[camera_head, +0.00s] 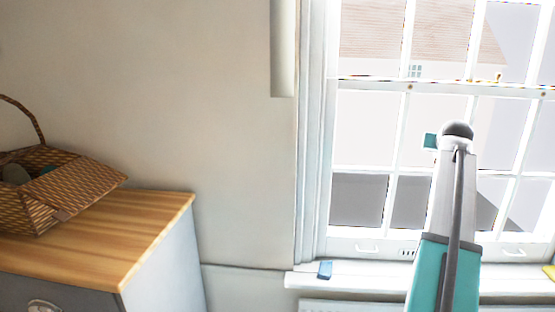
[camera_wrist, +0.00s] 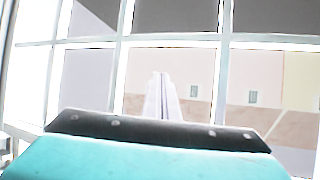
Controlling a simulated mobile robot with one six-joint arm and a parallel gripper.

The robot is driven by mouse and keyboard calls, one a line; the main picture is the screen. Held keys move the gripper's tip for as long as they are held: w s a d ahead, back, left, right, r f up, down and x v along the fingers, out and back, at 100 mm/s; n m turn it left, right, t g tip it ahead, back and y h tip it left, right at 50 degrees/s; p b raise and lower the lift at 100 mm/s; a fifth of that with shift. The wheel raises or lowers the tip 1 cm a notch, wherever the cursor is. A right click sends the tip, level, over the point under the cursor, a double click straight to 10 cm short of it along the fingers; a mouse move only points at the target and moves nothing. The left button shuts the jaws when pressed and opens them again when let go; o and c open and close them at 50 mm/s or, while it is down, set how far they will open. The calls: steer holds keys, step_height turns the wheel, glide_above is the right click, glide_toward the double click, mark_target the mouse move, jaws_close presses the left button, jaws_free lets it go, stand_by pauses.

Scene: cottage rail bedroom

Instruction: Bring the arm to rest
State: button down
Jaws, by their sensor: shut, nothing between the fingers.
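My arm (camera_head: 449,220), with teal and grey links, stands raised in front of the window at the right of the head view. Its top end has a dark rounded joint, and a small teal part of mine shows just left of it. My gripper (camera_wrist: 161,78) shows in the wrist view as pale fingers close together beyond a teal and black housing. It is shut and empty, with the window panes behind it. In the head view the fingers cannot be made out.
The white sash window (camera_head: 369,130) is behind my arm. A blue item (camera_head: 324,270) and a yellow item (camera_head: 550,272) lie on its sill (camera_head: 375,278). A wood-topped cabinet (camera_head: 150,225) at the left bears a wicker basket (camera_head: 25,215). Bare wall lies between.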

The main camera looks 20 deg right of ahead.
steer(key=w+a+f+n+y, duration=0.15)
steer(key=w+a+f, duration=0.25)
steer(key=a+f, duration=0.45)
steer(key=w+a+f+n+g+y, duration=0.1)
steer(key=w+a+f+y, duration=0.1)
steer(key=w+a+f, duration=0.6)
steer(key=w+a+f+n+y, duration=0.1)
steer(key=a+f+y, duration=0.1)
steer(key=a+f, duration=0.7)
steer(key=s+a+f+n+g+y, duration=0.2)
steer(key=a+f+n+g+y, duration=0.15)
steer(key=a+f, duration=1.95)
steer(key=s+a+f+n+g, duration=0.1)
steer(key=s+a+f+g, duration=0.1)
steer(key=s+a+f, duration=0.6)
steer(key=s+a+f+n+g, duration=0.2)
steer(key=s+a+f, duration=0.4)
steer(key=a, duration=0.4)
steer(key=s+f+g+b, duration=0.5)
steer(key=s+f+b, duration=0.5)
steer(key=s+f, duration=1.5)
step_height(320, 180, down, 3)
steer(key=shift+s+r+g, duration=0.15)
steer(key=shift+s+g, duration=0.2)
steer(key=shift+s, duration=0.05)
